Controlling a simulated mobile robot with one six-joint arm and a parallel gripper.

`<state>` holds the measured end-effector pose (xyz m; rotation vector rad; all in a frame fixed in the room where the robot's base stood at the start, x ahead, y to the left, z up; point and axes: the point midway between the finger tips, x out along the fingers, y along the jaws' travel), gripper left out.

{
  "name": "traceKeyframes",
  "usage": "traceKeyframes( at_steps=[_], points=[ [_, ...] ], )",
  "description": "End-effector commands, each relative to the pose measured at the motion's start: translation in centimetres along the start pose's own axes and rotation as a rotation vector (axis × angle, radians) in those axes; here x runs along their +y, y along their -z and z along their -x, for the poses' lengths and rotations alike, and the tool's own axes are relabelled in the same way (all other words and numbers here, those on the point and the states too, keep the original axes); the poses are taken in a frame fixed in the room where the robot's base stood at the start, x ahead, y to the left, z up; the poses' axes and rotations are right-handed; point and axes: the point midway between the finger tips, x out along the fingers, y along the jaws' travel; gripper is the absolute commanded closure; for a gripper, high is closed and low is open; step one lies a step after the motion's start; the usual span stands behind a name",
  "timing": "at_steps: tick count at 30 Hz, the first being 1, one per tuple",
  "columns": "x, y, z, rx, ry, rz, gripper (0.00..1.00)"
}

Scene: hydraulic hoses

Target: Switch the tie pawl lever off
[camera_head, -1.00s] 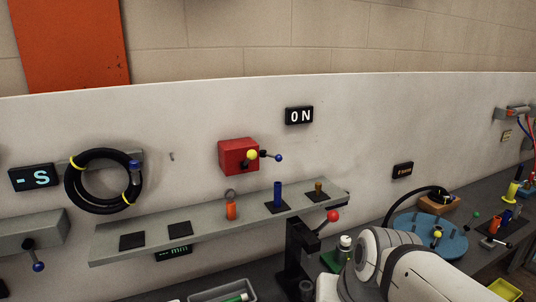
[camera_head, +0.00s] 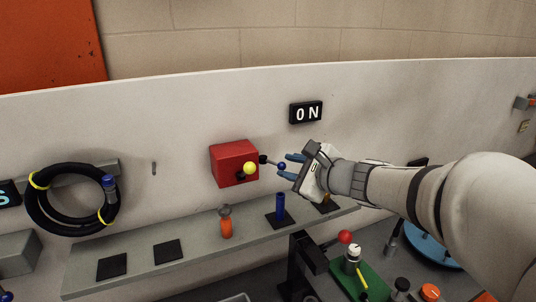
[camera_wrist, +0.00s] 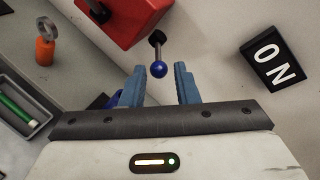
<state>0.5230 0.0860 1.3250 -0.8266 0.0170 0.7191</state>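A red box (camera_head: 233,163) on the white wall panel carries a lever with a blue ball (camera_head: 281,166) on its right side and a yellow ball (camera_head: 250,168) at its front. My gripper (camera_head: 287,166) is open just right of the blue ball. In the wrist view, the blue ball (camera_wrist: 157,69) lies between and slightly beyond the two blue fingertips (camera_wrist: 158,68), with a gap on each side. A black sign (camera_head: 306,112) above right reads "ON". I cannot tell which lever is the tie pawl lever by any label.
Below the red box, a grey shelf (camera_head: 190,250) holds an orange ringed piece (camera_head: 226,225) and a blue cylinder (camera_head: 280,207) on a black pad. A red-ball lever (camera_head: 345,237) stands below my arm. A black hose coil (camera_head: 45,213) hangs at left.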

Motion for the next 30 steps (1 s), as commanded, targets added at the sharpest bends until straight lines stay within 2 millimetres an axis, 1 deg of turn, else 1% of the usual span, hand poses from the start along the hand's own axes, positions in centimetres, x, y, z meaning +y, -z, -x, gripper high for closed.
traceKeyframes(
  at_steps=[1, 6, 9, 12, 16, 23, 30],
  points=[
    [0.2, 0.1, -0.9, -0.001, -0.004, 0.001, 0.72],
    [0.3, 0.1, -3.7, -0.002, -0.006, 0.002, 0.72],
    [0.3, 0.1, -5.2, -0.001, -0.005, 0.002, 0.72],
    [0.2, 0.0, -6.1, -0.001, -0.005, 0.004, 0.72],
    [0.2, 0.0, -6.7, 0.0, -0.003, 0.004, 0.72],
    [0.2, 0.0, -6.8, 0.0, -0.003, 0.004, 0.72],
    [0.2, 0.0, -6.7, 0.0, -0.003, 0.005, 0.91]
  ],
)
